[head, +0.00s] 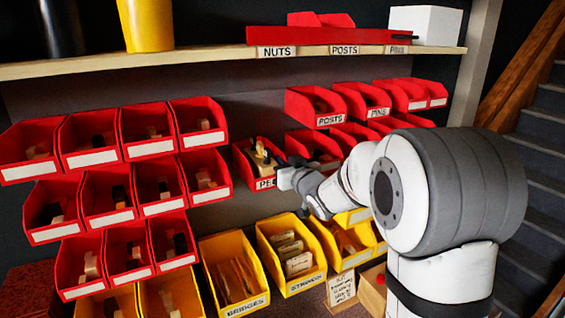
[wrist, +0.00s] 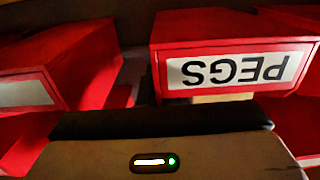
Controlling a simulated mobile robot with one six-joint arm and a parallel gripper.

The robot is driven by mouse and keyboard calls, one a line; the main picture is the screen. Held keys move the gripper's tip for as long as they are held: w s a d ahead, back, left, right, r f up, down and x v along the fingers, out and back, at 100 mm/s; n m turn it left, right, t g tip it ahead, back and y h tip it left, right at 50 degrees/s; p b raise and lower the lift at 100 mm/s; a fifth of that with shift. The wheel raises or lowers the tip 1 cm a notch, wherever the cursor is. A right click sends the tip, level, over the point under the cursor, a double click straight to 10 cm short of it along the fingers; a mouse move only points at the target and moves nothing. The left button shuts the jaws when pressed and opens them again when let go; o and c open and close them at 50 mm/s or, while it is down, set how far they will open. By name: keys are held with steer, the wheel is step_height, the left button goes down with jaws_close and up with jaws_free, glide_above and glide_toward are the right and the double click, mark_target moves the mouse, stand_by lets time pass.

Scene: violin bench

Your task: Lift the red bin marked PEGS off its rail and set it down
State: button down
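The red PEGS bin (head: 240,168) sits in the middle of the wall of bins in the head view, holding several brown and dark pegs (head: 262,154). Its white label is partly hidden by my gripper (head: 283,178), which is at the bin's front right corner. In the wrist view the PEGS bin (wrist: 215,31) fills the upper right, its label upside down. The grey-brown body of my gripper (wrist: 160,130) crosses the bottom of that view. Its fingers are not clearly seen, and I cannot tell whether they touch the bin. The rail behind the bin is hidden.
Red bins (head: 90,140) stand in rows at left, and more red bins (head: 318,105) at upper right. Yellow bins (head: 236,275) marked BRIDGES and STRINGS are below. A shelf (head: 200,57) runs above. In the wrist view another red bin (wrist: 85,60) is at left.

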steer(key=shift+r+p, duration=0.4)
steer(key=shift+r, duration=0.55)
stand_by(0.7)
steer(key=shift+b+v, duration=0.65)
steer(key=shift+v, duration=0.95)
stand_by(1.2)
steer(key=v, duration=1.7)
steer(key=shift+p, duration=0.4)
stand_by(0.9)
steer(key=shift+w, duration=0.1)
